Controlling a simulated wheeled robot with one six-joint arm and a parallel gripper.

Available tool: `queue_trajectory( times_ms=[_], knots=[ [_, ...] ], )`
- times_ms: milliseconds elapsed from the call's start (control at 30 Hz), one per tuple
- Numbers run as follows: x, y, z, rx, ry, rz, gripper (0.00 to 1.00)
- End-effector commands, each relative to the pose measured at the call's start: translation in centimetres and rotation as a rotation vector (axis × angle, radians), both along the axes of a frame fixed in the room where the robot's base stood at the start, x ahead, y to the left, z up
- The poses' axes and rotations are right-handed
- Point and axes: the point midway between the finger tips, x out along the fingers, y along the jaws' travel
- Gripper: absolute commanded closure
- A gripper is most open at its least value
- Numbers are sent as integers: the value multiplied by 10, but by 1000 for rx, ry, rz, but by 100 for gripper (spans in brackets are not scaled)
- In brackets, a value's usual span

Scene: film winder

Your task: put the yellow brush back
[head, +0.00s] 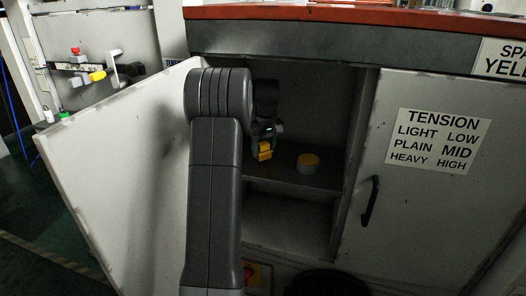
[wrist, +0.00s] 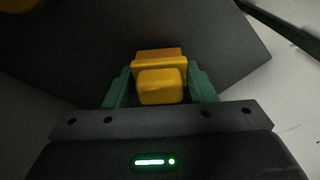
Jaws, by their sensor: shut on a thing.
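My gripper (wrist: 160,90) is shut on a yellow block-like thing, which I take to be the yellow brush (wrist: 160,84); its green fingers press on both sides of it. In the head view my gripper (head: 264,143) is inside the open cabinet (head: 290,212), with the yellow brush (head: 265,151) below the fingers. It is left of a round yellow-sided tin with a grey top (head: 308,163) on the shelf (head: 285,181). I cannot tell whether the brush touches the shelf. Its underside is hidden.
The left cabinet door (head: 120,175) stands open. The right door (head: 430,200), with a tension label (head: 437,141) and dark handle (head: 371,201), is shut. A red-brown worktop (head: 350,14) lies above. The shelf has free room around the tin.

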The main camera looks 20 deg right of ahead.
Motion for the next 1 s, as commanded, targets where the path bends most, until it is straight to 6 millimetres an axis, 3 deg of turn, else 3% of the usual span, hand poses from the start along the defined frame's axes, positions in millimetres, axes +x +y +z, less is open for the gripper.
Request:
queue_trajectory(
  times_ms=[100,400,433,533,833,1000],
  knots=[
    [3,1,-12,0,1,0,68],
    [3,1,-14,0,0,0,68],
    [3,1,-15,0,0,0,48],
    [3,1,-14,0,0,0,28],
    [3,1,-12,-1,-1,0,28],
    [2,0,7,-2,-4,0,28]
  ],
)
